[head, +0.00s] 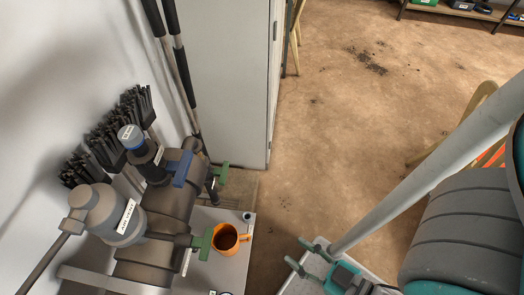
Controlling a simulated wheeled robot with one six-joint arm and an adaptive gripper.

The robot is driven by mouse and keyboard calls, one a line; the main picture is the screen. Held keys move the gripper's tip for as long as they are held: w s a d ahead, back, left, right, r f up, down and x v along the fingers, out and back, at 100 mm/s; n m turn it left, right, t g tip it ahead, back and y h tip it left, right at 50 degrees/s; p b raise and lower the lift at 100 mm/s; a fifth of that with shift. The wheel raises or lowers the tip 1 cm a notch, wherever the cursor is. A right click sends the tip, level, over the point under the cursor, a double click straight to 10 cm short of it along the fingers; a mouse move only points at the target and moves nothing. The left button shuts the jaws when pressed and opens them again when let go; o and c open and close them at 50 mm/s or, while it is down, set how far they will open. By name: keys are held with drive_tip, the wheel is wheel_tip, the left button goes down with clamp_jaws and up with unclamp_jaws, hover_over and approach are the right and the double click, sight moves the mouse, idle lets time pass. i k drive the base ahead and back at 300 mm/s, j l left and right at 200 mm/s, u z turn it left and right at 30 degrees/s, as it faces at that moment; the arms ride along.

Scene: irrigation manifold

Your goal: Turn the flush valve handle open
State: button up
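The grey pipe manifold (168,205) stands at the left against the wall. It carries a blue lever handle (183,168), an upper green handle (223,173) and a lower green handle (203,246). The labels are too small to read, so I cannot tell which handle is the flush valve's. My gripper (295,250) is at the bottom middle, right of the manifold and the orange mug, touching no handle. Its two green-grey fingers are apart with nothing visible between them.
An orange mug (227,238) stands on a grey top (208,218) close beside the lower green handle. Black-bristled brushes (112,130) and long poles (178,60) are by the wall. A white cabinet (225,70) stands behind. The brown floor (350,120) is mostly clear.

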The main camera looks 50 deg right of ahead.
sight(222, 172)
drive_tip(key=z, duration=0.3)
drive_tip(key=l+u, duration=0.2)
drive_tip(key=l, duration=1.45)
drive_tip(key=i, duration=0.05)
